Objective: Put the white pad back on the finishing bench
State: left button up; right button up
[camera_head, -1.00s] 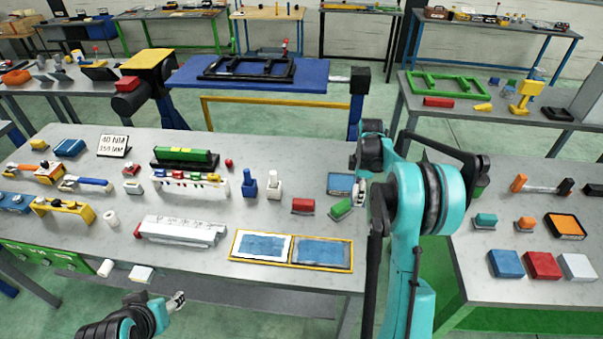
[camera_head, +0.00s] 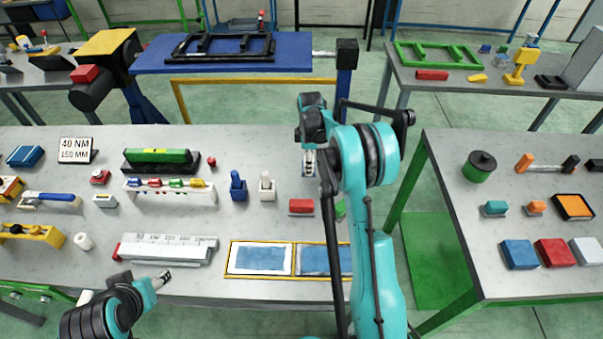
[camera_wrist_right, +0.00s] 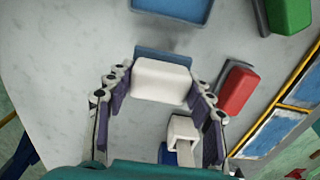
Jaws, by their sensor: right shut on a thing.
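The white pad (camera_wrist_right: 160,80) shows in the right wrist view between the two fingers of my right gripper (camera_wrist_right: 158,95), which is shut on it. A blue edge shows along its far side. The pad is held over a grey work surface. In the head view my right gripper (camera_head: 309,164) is over the grey middle bench (camera_head: 245,216), behind the red block. The right-hand bench (camera_head: 455,190) carries blue, red and white blocks; I cannot tell which bench is the finishing bench. My left gripper (camera_head: 163,277) is low at the middle bench's front edge; its jaw state is unclear.
The red block (camera_head: 301,206) and green block (camera_head: 340,208) lie near my right gripper. A white bottle (camera_head: 266,186) and blue bottle (camera_head: 238,186) stand to its left. A yellow-framed tray (camera_head: 293,258) lies in front. A floor gap separates the middle and right benches.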

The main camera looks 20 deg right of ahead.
aim_at(302, 179)
jog(key=shift+w+a+f, duration=0.65)
jog(key=shift+a+f, duration=0.15)
jog(key=shift+a, duration=0.15)
jog(key=shift+f+b, duration=0.5)
jog(key=shift+f, duration=1.45)
jog(key=shift+f, duration=0.1)
jog(key=o, duration=1.2)
